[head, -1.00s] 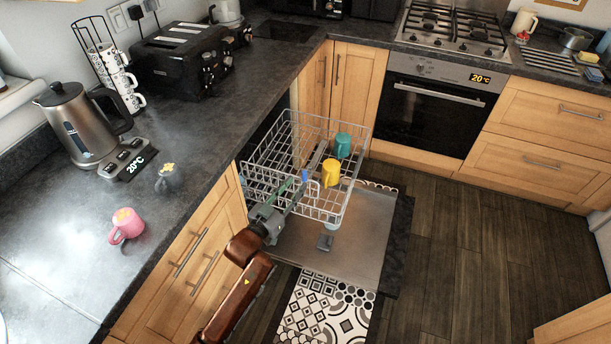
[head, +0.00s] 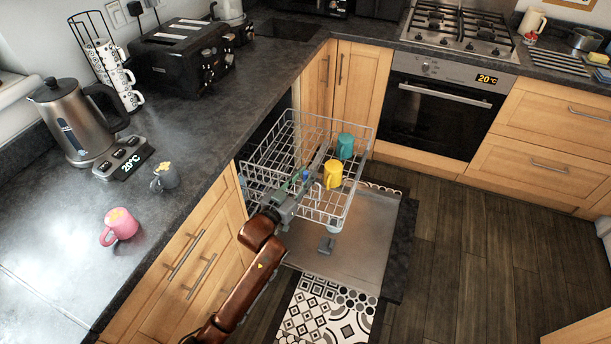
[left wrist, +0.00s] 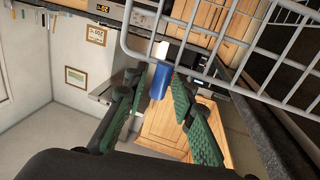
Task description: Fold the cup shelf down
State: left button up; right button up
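The wire dishwasher rack (head: 262,160) is pulled out over the open dishwasher door (head: 365,245). I cannot clearly make out the cup shelf among the wires. A small blue piece (head: 308,174), possibly part of the shelf, shows at the rack beside the yellow mug. My left gripper (head: 301,184) is at the near left part of the rack, close to this blue piece. In the left wrist view its two green-padded fingers (left wrist: 155,92) are apart, with the blue piece (left wrist: 160,80) showing between their tips. Whether they touch it is unclear. My right gripper is out of view.
A yellow mug (head: 333,175) and a teal mug (head: 345,146) sit at the rack's right side, near my left gripper. The worktop (head: 215,130) edge lies left of the rack, with a pink mug (head: 122,224) on it. The floor (head: 460,250) to the right is clear.

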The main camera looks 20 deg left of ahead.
pick_arm(q)
grip_shut()
dwell(0.6)
